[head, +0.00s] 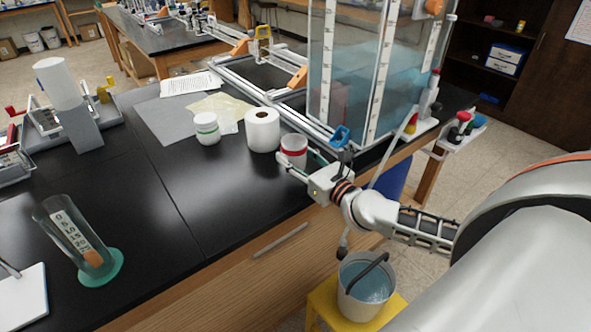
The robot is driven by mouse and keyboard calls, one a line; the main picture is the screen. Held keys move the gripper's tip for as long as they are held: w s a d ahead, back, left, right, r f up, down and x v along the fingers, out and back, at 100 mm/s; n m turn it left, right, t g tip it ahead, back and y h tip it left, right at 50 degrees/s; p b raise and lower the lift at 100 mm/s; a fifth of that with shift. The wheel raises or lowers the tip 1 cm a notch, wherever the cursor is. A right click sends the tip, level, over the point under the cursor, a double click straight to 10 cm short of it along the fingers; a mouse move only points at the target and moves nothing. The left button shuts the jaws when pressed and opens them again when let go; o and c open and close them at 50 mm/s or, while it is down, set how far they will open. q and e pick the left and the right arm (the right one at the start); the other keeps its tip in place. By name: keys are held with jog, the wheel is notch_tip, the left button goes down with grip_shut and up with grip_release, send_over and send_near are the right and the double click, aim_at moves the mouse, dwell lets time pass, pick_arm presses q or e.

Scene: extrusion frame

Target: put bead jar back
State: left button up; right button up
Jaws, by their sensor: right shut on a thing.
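A pale jar with a red band (293,147) stands upright on the black bench top, near its front edge. My right gripper (299,165) reaches in from the right and is shut on this jar, with its fingers around the lower part. A second white jar with a green band (207,129) stands farther left, beside a white paper roll (263,130). No label shows which jar is the bead jar, and the contents of both are hard to see. My left gripper is not in view.
A large water tank (370,75) in a metal frame stands just behind my right gripper. A clear cylinder on a green base (100,268) is at front left. A bucket of water (366,292) sits on a yellow stool below the edge. The middle bench top is clear.

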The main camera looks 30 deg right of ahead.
notch_tip(320, 180, down, 4)
jog(key=shift+f+b, duration=0.15)
jog(key=shift+b, duration=0.55)
jog(key=shift+f, duration=0.2)
jog(key=o, duration=1.2)
jog(key=shift+c, duration=0.2)
jog(key=shift+r, duration=0.1)
